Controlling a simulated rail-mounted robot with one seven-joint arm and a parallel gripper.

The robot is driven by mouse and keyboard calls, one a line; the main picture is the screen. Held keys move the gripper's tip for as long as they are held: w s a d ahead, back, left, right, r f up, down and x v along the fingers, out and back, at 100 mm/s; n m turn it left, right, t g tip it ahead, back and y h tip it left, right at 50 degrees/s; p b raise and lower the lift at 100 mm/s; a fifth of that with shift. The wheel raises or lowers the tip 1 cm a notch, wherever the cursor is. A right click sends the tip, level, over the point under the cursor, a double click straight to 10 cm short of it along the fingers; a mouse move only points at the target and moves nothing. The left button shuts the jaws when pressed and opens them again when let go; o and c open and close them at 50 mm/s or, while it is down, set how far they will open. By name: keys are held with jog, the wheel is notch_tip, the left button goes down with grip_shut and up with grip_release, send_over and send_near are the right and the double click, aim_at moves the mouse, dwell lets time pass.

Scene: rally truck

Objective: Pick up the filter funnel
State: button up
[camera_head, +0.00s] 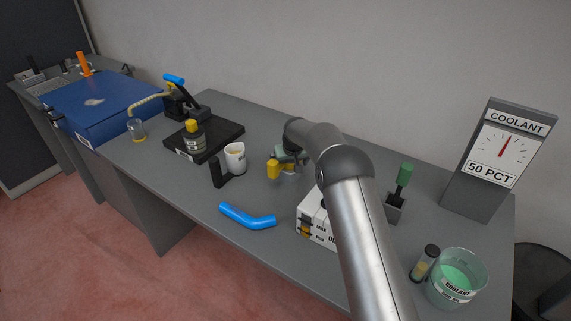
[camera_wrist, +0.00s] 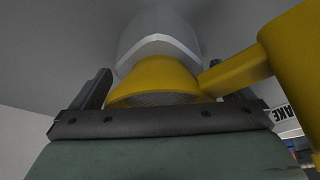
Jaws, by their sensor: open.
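The filter funnel (camera_wrist: 152,82) fills the middle of the wrist view. It has a yellow rim, a mesh face turned toward the camera and a pale grey part beyond. A yellow arm runs from it to a thick yellow block at the right. My gripper (camera_wrist: 168,90) is open, with one dark finger to each side of the funnel. Contact cannot be told. In the head view the funnel's yellow block (camera_head: 273,169) shows left of my gripper (camera_head: 288,166), low over the table; my arm and hand hide much of it.
A white box (camera_head: 313,224) and a blue hose (camera_head: 247,217) lie in front. A white mug (camera_head: 235,157) and a black block (camera_head: 218,173) stand at left. A green-handled tool (camera_head: 403,178), a vial (camera_head: 424,263) and a coolant beaker (camera_head: 458,280) stand at right.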

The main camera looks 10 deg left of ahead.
jog(key=c, duration=1)
jog(key=shift+r, duration=0.15)
